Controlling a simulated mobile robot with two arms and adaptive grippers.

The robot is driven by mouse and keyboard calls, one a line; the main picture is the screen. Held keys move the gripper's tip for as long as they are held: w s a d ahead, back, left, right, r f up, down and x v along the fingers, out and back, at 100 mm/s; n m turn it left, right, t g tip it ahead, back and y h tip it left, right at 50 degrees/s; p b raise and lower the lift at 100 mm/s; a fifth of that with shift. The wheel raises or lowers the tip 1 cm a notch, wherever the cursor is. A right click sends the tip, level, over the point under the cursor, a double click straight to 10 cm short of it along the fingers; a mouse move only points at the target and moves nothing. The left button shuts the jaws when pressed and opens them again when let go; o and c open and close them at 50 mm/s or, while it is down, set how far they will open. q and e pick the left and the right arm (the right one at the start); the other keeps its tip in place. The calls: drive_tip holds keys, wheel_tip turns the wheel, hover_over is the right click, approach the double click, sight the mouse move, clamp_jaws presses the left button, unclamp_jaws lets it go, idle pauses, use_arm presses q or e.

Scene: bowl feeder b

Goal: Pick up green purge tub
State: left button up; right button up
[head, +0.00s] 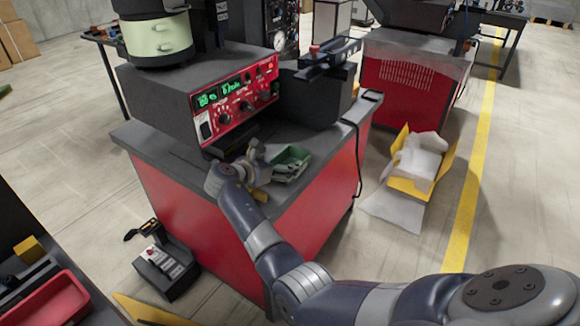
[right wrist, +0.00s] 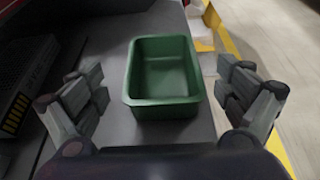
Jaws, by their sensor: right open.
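The green purge tub (head: 293,156) is a small open rectangular tray on the grey top of the red cabinet, near its front edge. In the right wrist view the tub (right wrist: 162,96) looks empty and sits upright on the grey surface. My right gripper (head: 262,168) is just left of the tub in the head view. In the right wrist view its open fingers (right wrist: 164,88) are spread to the left and right of the tub, with gaps on both sides. The gripper holds nothing. My left gripper is not in view.
The cabinet (head: 195,202) carries a control box with a red panel (head: 240,103) behind my gripper. A yellow box with white bags (head: 413,165) stands on the floor to the right. A black device (head: 166,265) stands on the floor at left.

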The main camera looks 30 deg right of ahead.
sight(289, 159)
drive_tip(key=x, duration=0.4)
drive_tip(key=shift+d+f, duration=0.15)
drive_tip(key=shift+d, duration=0.25)
drive_tip(key=shift+w+d+f, duration=0.1)
drive_tip(key=shift+d+f, duration=0.05)
drive_tip(key=shift+d, duration=0.1)
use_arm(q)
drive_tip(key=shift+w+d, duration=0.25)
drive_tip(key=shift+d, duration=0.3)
use_arm(e)
drive_tip(key=c, duration=1.2)
